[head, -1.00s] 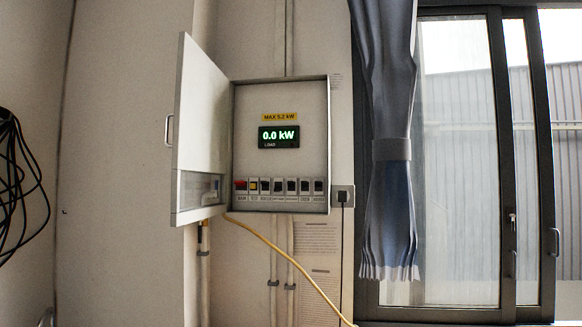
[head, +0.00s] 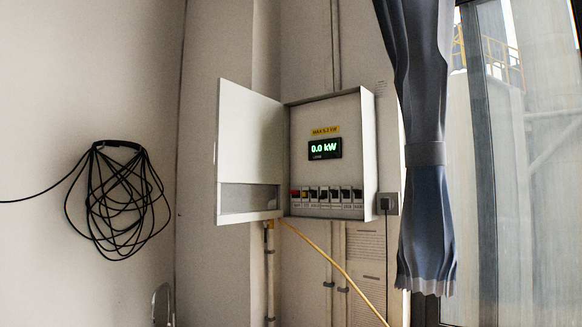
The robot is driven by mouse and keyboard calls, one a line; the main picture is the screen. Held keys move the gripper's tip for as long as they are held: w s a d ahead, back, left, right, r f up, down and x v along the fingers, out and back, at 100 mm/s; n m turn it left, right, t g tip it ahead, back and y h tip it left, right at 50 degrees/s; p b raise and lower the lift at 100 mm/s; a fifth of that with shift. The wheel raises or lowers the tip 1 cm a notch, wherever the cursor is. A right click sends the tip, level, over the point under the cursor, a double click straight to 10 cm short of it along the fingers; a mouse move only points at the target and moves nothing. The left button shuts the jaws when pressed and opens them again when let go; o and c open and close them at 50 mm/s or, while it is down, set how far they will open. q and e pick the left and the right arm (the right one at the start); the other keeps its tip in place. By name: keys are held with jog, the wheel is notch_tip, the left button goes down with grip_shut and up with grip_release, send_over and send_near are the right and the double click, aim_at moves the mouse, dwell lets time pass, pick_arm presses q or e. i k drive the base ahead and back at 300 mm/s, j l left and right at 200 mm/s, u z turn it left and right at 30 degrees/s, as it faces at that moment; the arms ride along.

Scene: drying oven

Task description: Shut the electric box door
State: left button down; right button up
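The electric box (head: 366,150) is mounted on the wall a little right of the middle of the head view. Its pale door (head: 249,140) is hinged on the left side and stands wide open, swung out to the left. Inside, a lit display (head: 324,149) reads 0.0 kW under a yellow label (head: 326,131). A row of switches (head: 325,195) runs along the bottom, with a red one at the left end. Neither of my grippers is in view.
A coiled black cable (head: 121,200) hangs on the left wall. A yellow cable (head: 340,267) runs down from the box. A blue curtain (head: 426,210) and a window (head: 530,150) are at the right. A socket (head: 388,204) sits beside the box.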

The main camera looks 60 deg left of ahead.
aim_at(249, 148)
jog(key=u, duration=1.6)
